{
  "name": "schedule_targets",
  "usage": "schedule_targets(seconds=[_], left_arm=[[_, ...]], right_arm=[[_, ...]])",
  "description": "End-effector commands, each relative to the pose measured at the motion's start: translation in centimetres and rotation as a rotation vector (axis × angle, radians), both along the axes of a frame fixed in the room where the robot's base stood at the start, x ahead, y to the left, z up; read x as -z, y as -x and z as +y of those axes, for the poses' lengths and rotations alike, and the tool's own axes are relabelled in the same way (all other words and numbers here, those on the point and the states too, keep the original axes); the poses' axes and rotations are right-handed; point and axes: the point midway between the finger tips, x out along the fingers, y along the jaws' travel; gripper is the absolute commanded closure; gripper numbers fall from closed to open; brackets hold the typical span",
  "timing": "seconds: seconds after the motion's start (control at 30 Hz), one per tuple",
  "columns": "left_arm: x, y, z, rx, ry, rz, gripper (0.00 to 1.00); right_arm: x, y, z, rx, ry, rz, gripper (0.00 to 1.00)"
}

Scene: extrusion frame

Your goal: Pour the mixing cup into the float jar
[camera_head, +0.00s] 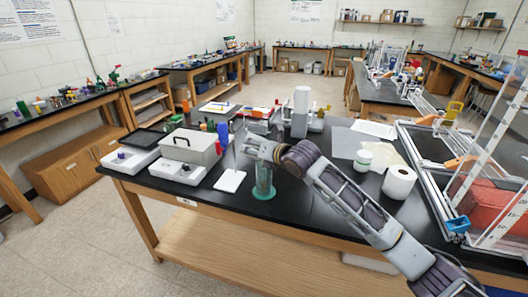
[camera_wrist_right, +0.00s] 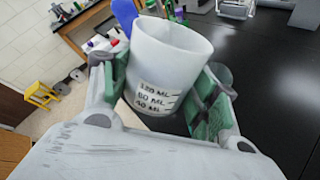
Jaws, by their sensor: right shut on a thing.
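The mixing cup (camera_wrist_right: 168,62) is a whitish translucent cup with printed mL marks, seen close in the right wrist view. My right gripper (camera_wrist_right: 166,95) is shut on it, with a green-padded finger on each side. The cup looks slightly tilted in that view, and its contents cannot be made out. In the head view my right gripper (camera_head: 258,148) is above the front part of the black table, and the cup is hard to pick out there. The float jar (camera_head: 264,180) is a clear upright cylinder on a round green base, just below the gripper. My left gripper is not in view.
A grey box (camera_head: 190,146) and a white pad (camera_head: 229,180) lie left of the jar. A blue object (camera_head: 223,133) stands behind it. A paper roll (camera_head: 399,182) and a small white tub (camera_head: 363,160) stand to the right, near a framed rig (camera_head: 440,190).

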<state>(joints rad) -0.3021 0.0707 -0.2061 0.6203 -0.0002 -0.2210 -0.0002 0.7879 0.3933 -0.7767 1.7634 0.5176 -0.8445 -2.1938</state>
Motion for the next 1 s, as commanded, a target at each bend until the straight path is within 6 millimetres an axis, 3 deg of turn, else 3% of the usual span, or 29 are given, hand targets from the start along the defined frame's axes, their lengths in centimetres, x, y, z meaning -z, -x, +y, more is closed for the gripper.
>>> schedule_targets(seconds=[0.3, 1.0], left_arm=[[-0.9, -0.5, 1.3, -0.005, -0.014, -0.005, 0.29], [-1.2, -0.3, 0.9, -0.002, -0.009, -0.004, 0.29]], right_arm=[[-1.4, -0.5, -0.4, -0.001, -0.128, 0.146, 0.56], [-0.9, -0.6, -0.5, -0.001, -0.235, 0.272, 0.56]])
